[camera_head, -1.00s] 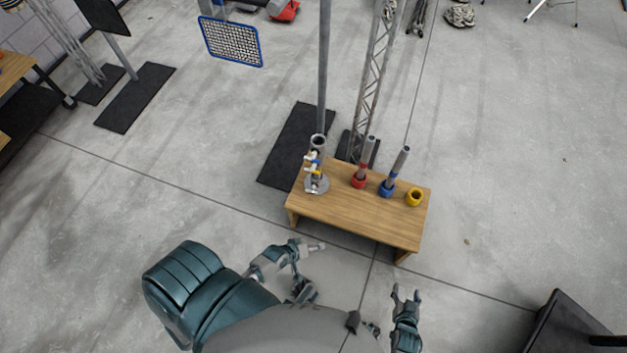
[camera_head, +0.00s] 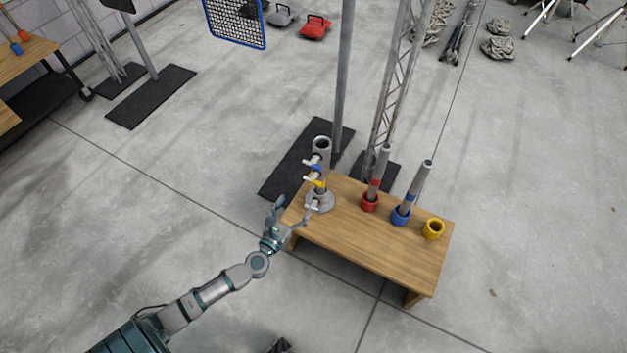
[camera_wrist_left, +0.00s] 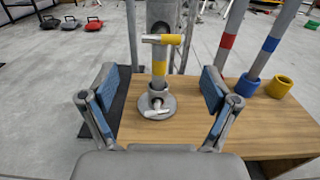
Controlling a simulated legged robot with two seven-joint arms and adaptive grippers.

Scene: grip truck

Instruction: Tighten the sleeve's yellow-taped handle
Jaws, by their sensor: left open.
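The grey metal sleeve (camera_head: 321,146) stands upright on a round base at the left end of the wooden table (camera_head: 380,251). Its yellow-taped handle (camera_head: 319,184) sticks out low on the sleeve, below a blue-taped one. In the left wrist view the yellow-taped handle (camera_wrist_left: 163,39) is a T-shaped bar straight ahead, between and beyond the fingers. A pale lower handle (camera_wrist_left: 158,112) shows at the base. My left gripper (camera_head: 292,212) is open and empty at the table's left edge, beside the sleeve base and apart from the yellow-taped handle. My right gripper is out of view.
Red (camera_head: 370,201), blue (camera_head: 401,215) and yellow (camera_head: 433,228) cups stand along the table to the right of the sleeve. The red and blue cups hold upright grey rods. A tall pole (camera_head: 343,70) and a lattice mast rise behind the table. The table's front is clear.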

